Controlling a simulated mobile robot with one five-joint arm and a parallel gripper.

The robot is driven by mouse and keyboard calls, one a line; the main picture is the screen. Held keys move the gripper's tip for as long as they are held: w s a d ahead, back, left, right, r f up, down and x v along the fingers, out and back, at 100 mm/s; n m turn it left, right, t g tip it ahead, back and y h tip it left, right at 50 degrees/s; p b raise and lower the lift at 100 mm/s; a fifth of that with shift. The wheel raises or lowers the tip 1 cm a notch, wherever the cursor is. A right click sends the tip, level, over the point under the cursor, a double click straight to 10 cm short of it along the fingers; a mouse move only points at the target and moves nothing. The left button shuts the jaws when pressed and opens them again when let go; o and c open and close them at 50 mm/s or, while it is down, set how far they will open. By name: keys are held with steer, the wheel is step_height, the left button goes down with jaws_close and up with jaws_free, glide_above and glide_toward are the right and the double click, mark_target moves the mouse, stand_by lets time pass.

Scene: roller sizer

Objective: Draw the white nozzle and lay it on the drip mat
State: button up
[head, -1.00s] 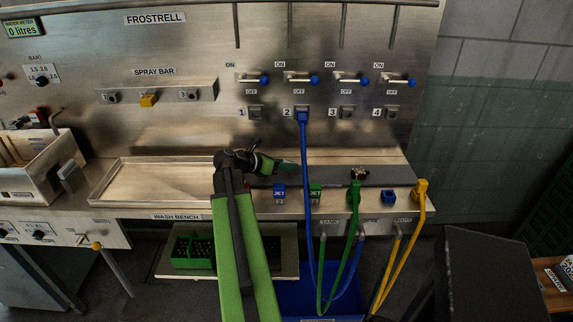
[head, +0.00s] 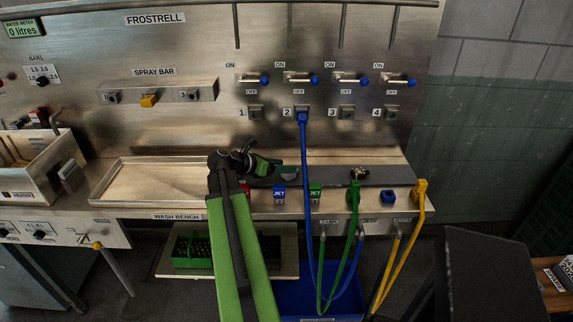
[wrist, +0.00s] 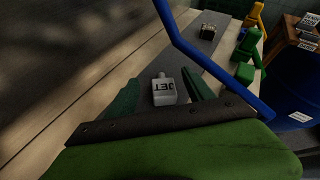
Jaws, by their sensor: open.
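The white nozzle (wrist: 164,90), marked JET, lies on the grey drip mat (wrist: 153,58) in the wrist view. It sits between the two fingers of my gripper (wrist: 162,92), which are apart with a gap on both sides. In the head view my gripper (head: 289,170) is low over the left part of the drip mat (head: 392,177). The white nozzle cannot be made out there, behind my gripper.
A blue hose (head: 305,170) hangs from outlet 2 just right of my gripper. A dark bristled piece (head: 360,173) lies further right on the mat. Blue (head: 279,193) and green (head: 315,191) JET pieces sit along the front edge. A shallow tray (head: 150,205) is at left.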

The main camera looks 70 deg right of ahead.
steer(key=p+v, duration=0.5)
steer(key=v, duration=1)
steer(key=shift+w+p, duration=0.15)
steer(key=shift+p, duration=0.2)
steer(key=shift+r, duration=0.1)
